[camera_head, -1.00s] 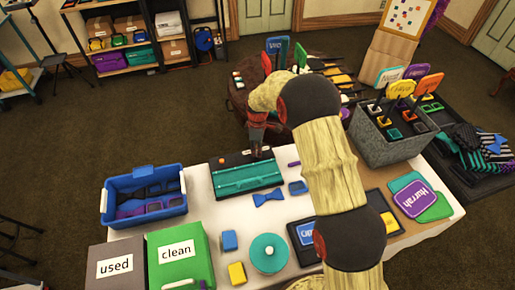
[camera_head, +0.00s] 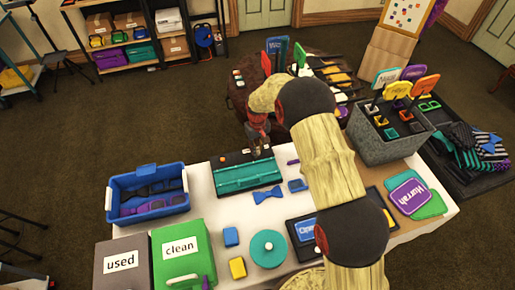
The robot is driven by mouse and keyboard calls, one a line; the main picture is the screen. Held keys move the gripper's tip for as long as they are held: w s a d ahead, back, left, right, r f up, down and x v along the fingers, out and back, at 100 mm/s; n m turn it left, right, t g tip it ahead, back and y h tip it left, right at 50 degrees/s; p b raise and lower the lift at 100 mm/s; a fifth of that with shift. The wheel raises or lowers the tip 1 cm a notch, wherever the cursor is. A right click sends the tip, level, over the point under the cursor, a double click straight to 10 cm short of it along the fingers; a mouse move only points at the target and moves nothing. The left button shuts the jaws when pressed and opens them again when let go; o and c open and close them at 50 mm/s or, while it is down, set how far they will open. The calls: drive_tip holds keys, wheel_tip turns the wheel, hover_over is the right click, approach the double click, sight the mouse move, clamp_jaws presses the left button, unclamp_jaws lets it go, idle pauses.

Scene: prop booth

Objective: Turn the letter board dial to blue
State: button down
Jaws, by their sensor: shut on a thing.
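A teal and black board (camera_head: 249,179) lies on the near table, with a dark strip along its far edge; I take it for the letter board. Small light and reddish marks show on this strip. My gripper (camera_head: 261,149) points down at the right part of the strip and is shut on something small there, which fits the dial. The fingers and wrist cover the dial, so its colour setting cannot be read. My arm passes over the table to the right of the board.
A blue crate (camera_head: 114,201) stands left of the board, with grey used (camera_head: 121,282) and green clean (camera_head: 166,283) bins nearer. A blue bow tie (camera_head: 268,195) and teal round lid (camera_head: 267,262) lie close. A grey sign box (camera_head: 384,151) stands right.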

drive_tip(key=m, duration=0.4)
drive_tip(key=shift+p, duration=0.3)
drive_tip(key=shift+m, duration=1.9)
drive_tip(key=c, duration=1.7)
unclamp_jaws()
drive_tip(key=shift+o, duration=0.2)
wheel_tip(320, 180, up, 12)
